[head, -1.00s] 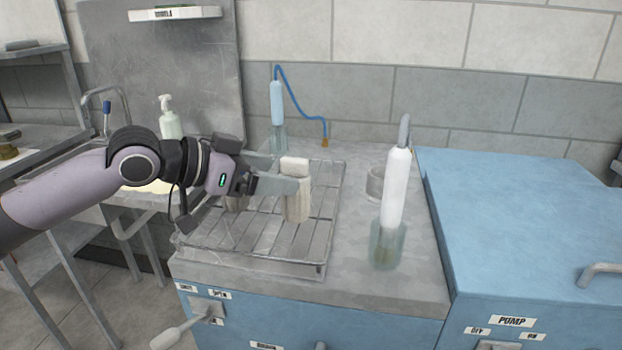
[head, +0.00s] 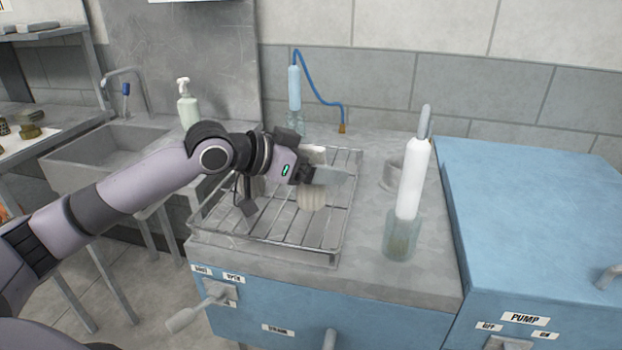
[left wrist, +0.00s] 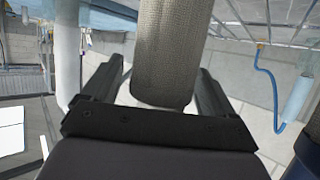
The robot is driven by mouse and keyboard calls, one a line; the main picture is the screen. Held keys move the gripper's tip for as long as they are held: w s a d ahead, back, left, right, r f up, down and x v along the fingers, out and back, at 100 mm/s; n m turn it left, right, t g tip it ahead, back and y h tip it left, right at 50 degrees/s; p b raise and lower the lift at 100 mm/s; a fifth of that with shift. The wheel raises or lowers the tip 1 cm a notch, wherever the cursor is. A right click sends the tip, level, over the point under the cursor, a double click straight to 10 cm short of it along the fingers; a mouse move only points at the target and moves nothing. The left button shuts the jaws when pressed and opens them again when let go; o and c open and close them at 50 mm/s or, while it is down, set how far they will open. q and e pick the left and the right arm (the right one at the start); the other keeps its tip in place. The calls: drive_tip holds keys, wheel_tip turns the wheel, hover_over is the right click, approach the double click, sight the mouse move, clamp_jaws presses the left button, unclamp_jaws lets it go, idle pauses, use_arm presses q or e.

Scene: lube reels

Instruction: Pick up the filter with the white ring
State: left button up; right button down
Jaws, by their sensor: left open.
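A pale beige ribbed filter (head: 312,196) stands on the wire rack (head: 290,243) on the counter, with a light top showing above my gripper. I cannot make out a white ring on it. My left gripper (head: 330,174) is at the filter's upper part, one finger crossing in front of it. In the left wrist view, the filter (left wrist: 168,50) lies between the two spread fingers of my left gripper (left wrist: 160,70), with gaps on both sides. Part of the filter is hidden by the finger and wrist. My right gripper is not in view.
A white cylinder in a clear cup (head: 402,235) stands right of the rack. A clear ring-shaped holder (head: 392,176) and a blue-hosed tube (head: 294,88) are behind. A soap bottle (head: 187,105) stands by the sink (head: 110,150). A blue pump cabinet (head: 530,200) is at right.

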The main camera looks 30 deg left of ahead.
use_arm(q)
drive_tip(key=shift+w, duration=0.1)
drive_tip(key=c, duration=1.1)
